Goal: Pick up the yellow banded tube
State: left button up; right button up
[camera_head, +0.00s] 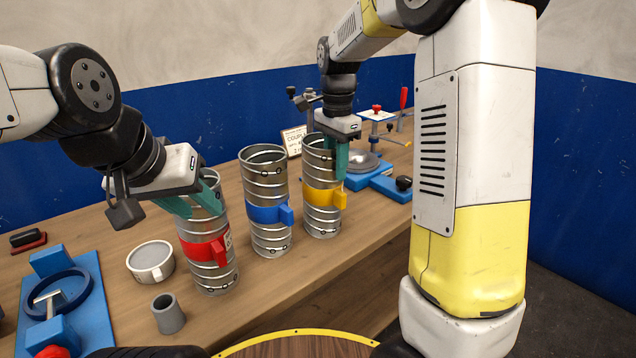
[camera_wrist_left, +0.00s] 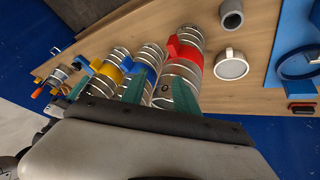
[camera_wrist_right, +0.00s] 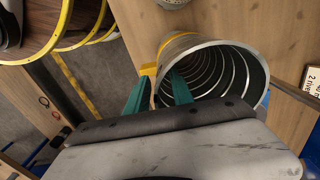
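The yellow banded tube (camera_head: 322,196) is a ribbed metal cylinder standing upright on the table, rightmost of three. My right gripper (camera_head: 338,165) is at its rim. In the right wrist view, one teal finger of that gripper (camera_wrist_right: 160,92) reaches into the tube's mouth (camera_wrist_right: 232,72) and the other is outside by the yellow band's tab. The wall lies between them, with a visible gap. My left gripper (camera_head: 193,200) is open at the top of the red banded tube (camera_head: 207,250). In the left wrist view, its fingers (camera_wrist_left: 160,92) straddle part of that tube.
A blue banded tube (camera_head: 267,212) stands between the other two. A white mug (camera_head: 150,262), a grey cup (camera_head: 168,314) and a blue fixture (camera_head: 88,290) are at left. Another blue fixture (camera_head: 385,180) and a sign (camera_head: 294,139) are behind at right.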

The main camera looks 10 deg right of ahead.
grip_shut()
dwell(1.4)
